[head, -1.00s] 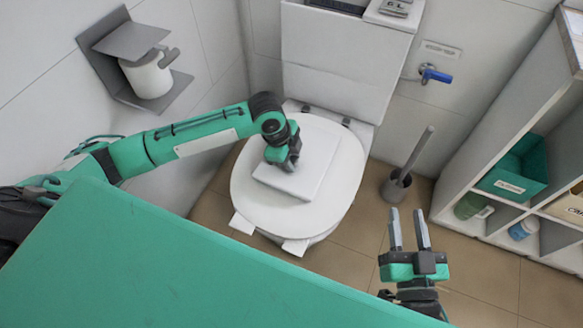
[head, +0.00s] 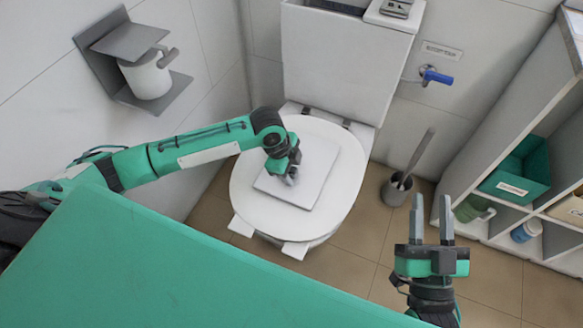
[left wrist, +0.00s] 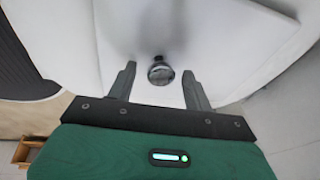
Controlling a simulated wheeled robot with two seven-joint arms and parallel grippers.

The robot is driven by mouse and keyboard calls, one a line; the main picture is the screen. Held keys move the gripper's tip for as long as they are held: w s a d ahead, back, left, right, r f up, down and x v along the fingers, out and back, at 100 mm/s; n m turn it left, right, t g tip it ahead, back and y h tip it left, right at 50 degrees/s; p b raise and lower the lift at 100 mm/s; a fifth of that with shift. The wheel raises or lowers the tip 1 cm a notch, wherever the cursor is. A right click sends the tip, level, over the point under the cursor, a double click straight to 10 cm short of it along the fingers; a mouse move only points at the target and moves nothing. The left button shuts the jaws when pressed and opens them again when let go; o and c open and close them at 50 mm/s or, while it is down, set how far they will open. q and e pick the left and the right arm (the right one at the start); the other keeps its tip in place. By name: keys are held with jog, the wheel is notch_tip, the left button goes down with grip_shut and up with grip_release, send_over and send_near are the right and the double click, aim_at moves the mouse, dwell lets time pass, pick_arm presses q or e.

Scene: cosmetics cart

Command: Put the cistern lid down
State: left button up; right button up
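The cistern lid (head: 318,170) is a flat white slab lying on the closed toilet seat lid (head: 250,195). In the left wrist view the white lid (left wrist: 150,35) fills the upper middle, with a round chrome button (left wrist: 160,72) on it. My left gripper (head: 287,175) is low over the lid. In the left wrist view its fingers (left wrist: 159,82) are spread on either side of the button, with gaps between. My right gripper (head: 430,215) is open and empty over the floor at the right.
The cistern (head: 345,60) is open at the top behind the seat. A toilet brush holder (head: 396,190) stands on the floor to the right. Shelves (head: 510,215) line the right wall, and a paper holder (head: 135,60) is on the left wall.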

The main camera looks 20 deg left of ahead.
pick_arm(q)
jog(key=shift+r, duration=0.1)
jog(key=shift+a+r, duration=0.1)
jog(key=shift+r, duration=0.15)
jog(key=p+v, duration=0.4)
jog(key=v, duration=0.7)
jog(key=s+d+f+n+t+h, duration=0.2)
jog(key=s+d+h, duration=0.15)
jog(key=d, duration=0.45)
jog(key=s+d+f+n+t+h, duration=0.2)
jog(key=s+d+n, duration=0.1)
jog(key=s+d, duration=0.3)
jog(key=s+a+r+n+t+y, duration=0.1)
jog(key=s+r+n+t+y, duration=0.1)
jog(key=s+n+t, duration=0.4)
jog(key=n+t, duration=0.1)
jog(key=n, duration=0.3)
jog(key=shift+s+r, duration=0.25)
pick_arm(e)
jog(key=s+a+f+g, duration=0.1)
jog(key=s+f+g, duration=0.1)
jog(key=f+g, duration=0.2)
jog(key=s+a+f+g, duration=0.1)
jog(key=f+g, duration=0.3)
jog(key=f, duration=0.5)
jog(key=shift+s+a+n+g+h, duration=0.3)
jog(key=shift+s+g+h, duration=0.1)
jog(key=shift+s, duration=0.35)
